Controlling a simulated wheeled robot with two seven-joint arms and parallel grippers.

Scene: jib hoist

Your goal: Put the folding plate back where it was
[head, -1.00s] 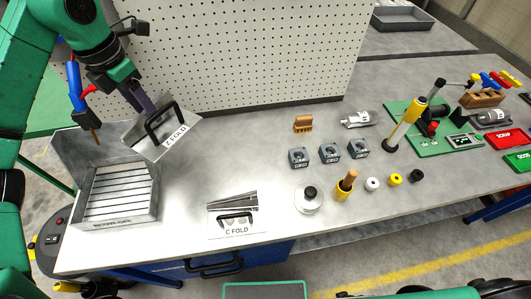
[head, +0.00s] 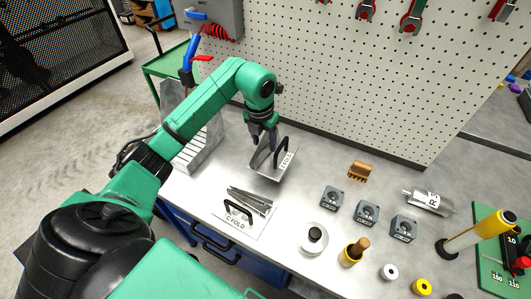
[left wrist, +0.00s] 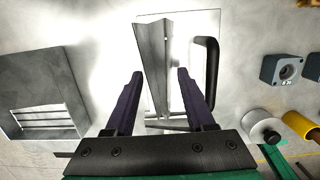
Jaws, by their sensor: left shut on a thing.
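The plate marked Z FOLD (head: 268,168), pale metal with a black handle, is in the middle of the bench in the head view, behind the C FOLD plate. My left gripper (head: 262,142) comes down at its far left edge and is shut on it. Its tilt and whether it touches the bench are unclear. In the left wrist view a bent metal profile (left wrist: 152,62) shows between the fingertips (left wrist: 158,76), with the black handle to its right. The C FOLD plate (head: 226,221) lies flat nearer the front, with a black handle and metal profiles. My right gripper is out of view.
A slatted metal tray (head: 196,150) stands left on the bench. Grey blocks (head: 367,212), a brush (head: 359,171), a round knob piece (head: 314,239) and a wood-handled tool (head: 354,252) stand to the right. A pegboard (head: 340,80) rises behind.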

